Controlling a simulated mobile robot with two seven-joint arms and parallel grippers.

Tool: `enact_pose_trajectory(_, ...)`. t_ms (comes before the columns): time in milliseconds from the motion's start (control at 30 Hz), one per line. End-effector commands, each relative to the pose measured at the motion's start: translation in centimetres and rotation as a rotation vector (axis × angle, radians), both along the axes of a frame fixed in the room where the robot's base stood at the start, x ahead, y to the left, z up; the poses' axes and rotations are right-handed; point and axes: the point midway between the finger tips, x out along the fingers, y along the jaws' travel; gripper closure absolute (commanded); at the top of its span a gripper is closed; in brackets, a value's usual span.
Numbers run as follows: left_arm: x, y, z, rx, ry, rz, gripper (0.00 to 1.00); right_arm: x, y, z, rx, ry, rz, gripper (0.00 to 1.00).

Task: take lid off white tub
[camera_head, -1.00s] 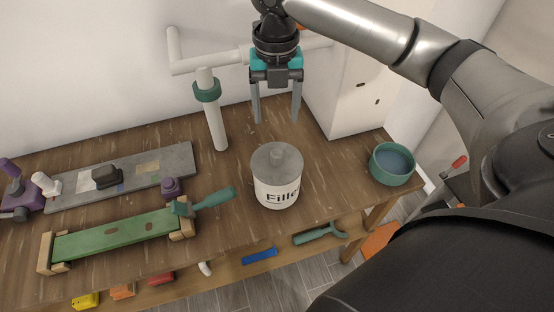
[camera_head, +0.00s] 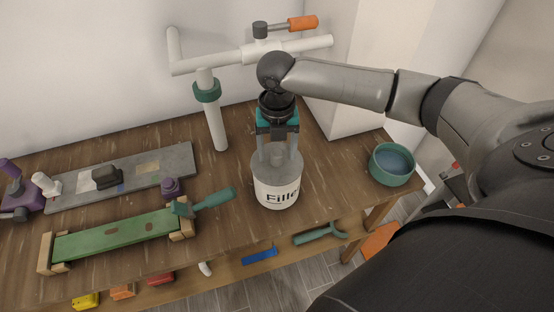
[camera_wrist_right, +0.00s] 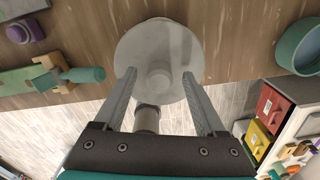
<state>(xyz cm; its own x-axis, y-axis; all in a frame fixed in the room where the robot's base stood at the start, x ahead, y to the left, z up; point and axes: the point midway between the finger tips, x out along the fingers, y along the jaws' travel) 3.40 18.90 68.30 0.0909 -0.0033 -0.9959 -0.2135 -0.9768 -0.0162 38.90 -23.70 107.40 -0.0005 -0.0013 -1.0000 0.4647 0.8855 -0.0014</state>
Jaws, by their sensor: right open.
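The white tub (camera_head: 276,196) stands upright on the wooden bench, with "Fille" readable on its front. Its grey lid (camera_head: 264,168) sits on top. In the right wrist view the round grey lid (camera_wrist_right: 135,48) and its raised central knob (camera_wrist_right: 158,79) lie beyond my fingers. My right gripper (camera_head: 278,155) points down at the lid from above. Its two fingers are apart, one on each side of the knob in the head view. In the wrist view the open fingers (camera_wrist_right: 160,78) hold nothing; whether they touch the lid I cannot tell. My left gripper is not in view.
A teal bowl (camera_head: 392,164) stands right of the tub. A white pipe (camera_head: 216,130) with a green collar rises behind left. A green board (camera_head: 115,234) in wooden clamps and a teal-handled tool (camera_head: 212,200) lie left.

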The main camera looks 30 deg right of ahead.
Motion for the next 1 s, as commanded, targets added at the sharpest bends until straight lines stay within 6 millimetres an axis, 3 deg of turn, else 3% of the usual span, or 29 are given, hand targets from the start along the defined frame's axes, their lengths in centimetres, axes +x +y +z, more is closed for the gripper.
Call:
enact_pose_trajectory(167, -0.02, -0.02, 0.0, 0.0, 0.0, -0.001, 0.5, 0.02, 0.01, 0.01, 0.0, 0.0, 0.0, 0.27)
enact_pose_trajectory(800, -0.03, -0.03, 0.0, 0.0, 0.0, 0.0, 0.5, 0.03, 0.0, 0.08, 0.0, -0.001, -0.001, 0.99)
enact_pose_trajectory(1000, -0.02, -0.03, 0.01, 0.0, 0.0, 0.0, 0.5, 0.04, -0.02, 0.09, 0.0, -0.001, -0.001, 1.0)
